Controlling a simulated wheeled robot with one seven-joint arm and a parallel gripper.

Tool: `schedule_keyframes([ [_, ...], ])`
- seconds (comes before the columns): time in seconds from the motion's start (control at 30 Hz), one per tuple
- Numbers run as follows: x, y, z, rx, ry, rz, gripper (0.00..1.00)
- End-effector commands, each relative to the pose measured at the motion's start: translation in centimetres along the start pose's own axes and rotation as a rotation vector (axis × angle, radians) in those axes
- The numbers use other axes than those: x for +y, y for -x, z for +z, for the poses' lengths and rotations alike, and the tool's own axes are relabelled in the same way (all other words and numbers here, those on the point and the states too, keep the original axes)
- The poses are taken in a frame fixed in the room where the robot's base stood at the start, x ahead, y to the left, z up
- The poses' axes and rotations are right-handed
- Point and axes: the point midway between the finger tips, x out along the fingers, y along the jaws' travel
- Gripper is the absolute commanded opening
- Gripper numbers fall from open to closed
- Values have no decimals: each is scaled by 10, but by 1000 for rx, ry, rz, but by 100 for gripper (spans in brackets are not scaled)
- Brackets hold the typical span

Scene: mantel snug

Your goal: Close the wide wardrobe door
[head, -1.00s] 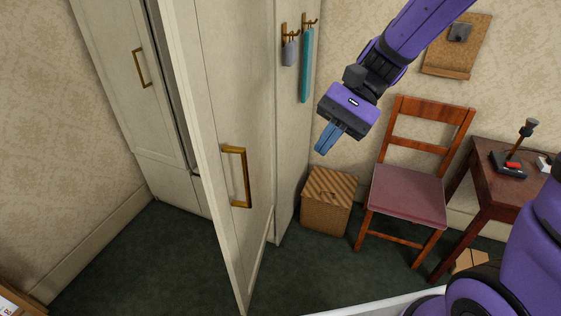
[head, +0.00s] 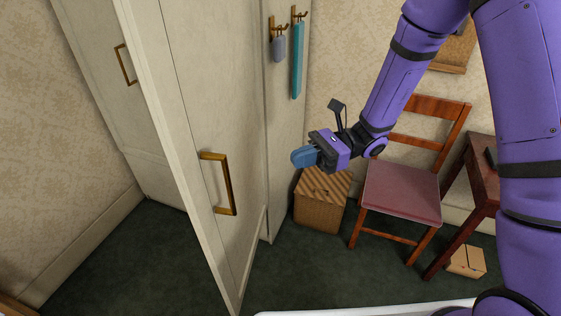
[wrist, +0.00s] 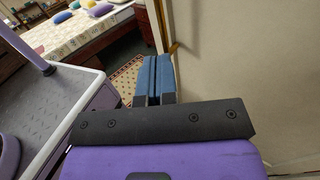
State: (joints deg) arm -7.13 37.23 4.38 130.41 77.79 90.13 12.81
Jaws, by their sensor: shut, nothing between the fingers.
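The wide wardrobe door (head: 215,130) stands open in the head view, swung out toward me, with a brass handle (head: 229,184) on the face turned to the right. The wardrobe's other door (head: 100,90) is further back at the left and has its own handle. My gripper (head: 298,157) is shut and empty, to the right of the wide door and its handle, apart from them in the head view. In the wrist view the blue fingers (wrist: 154,78) are together, and a pale panel (wrist: 235,70) with a brass piece (wrist: 173,47) is at their right.
A wicker box (head: 320,205) and a wooden chair (head: 402,188) stand against the wall right of the wardrobe. A desk (head: 478,190) is at the right, with a small carton (head: 466,261) below. Green carpet at the left is clear.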

Motion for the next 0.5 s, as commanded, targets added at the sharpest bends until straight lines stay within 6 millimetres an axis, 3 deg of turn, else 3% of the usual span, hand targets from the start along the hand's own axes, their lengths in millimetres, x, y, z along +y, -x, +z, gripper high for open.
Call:
schedule_keyframes([
  [0.5,2,-93,0,2,1,6,0],
])
